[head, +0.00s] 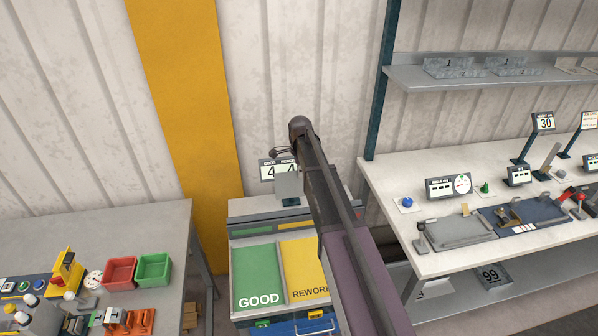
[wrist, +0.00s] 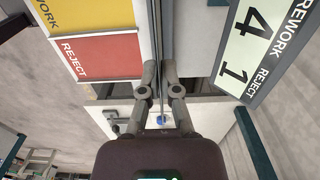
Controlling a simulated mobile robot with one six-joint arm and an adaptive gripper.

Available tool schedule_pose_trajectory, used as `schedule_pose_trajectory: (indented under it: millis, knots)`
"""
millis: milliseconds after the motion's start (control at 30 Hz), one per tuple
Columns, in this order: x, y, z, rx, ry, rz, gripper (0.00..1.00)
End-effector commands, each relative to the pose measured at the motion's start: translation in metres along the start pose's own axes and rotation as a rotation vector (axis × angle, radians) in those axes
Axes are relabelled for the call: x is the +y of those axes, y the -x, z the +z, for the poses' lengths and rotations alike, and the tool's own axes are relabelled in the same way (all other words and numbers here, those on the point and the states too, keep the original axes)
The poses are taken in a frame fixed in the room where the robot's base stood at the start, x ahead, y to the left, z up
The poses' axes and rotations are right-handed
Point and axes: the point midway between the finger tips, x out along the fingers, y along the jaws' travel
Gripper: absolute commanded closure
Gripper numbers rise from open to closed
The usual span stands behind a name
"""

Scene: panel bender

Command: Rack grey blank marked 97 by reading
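My gripper (wrist: 160,70) is closed on a thin grey blank (wrist: 160,35), seen edge-on between the fingertips in the wrist view. In the head view the grey blank (head: 288,187) hangs near the end of my arm, in front of the count display (head: 267,171). No number can be read on it. Below it stands a cabinet with a green GOOD panel (head: 258,277) and a yellow REWORK panel (head: 304,268). A red REJECT panel (wrist: 95,58) shows in the wrist view. My arm hides part of the cabinet's right side.
A white bench (head: 460,190) at the right carries gauges and fixtures. A left table (head: 150,225) holds red (head: 120,272) and green (head: 154,269) bins.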

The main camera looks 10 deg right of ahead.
Motion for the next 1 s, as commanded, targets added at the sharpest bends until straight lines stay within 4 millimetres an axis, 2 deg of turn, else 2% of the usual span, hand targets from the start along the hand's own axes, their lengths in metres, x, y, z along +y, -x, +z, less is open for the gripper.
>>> schedule_pose_trajectory:
  millis: [267, 467, 1000]
  knots:
    - [0.000, -0.002, 0.000, 0.000, 0.001, 0.000, 1.00]
    - [0.000, -0.011, 0.001, 0.000, 0.001, 0.000, 1.00]
    - [0.000, -0.058, 0.002, 0.000, 0.002, 0.000, 1.00]
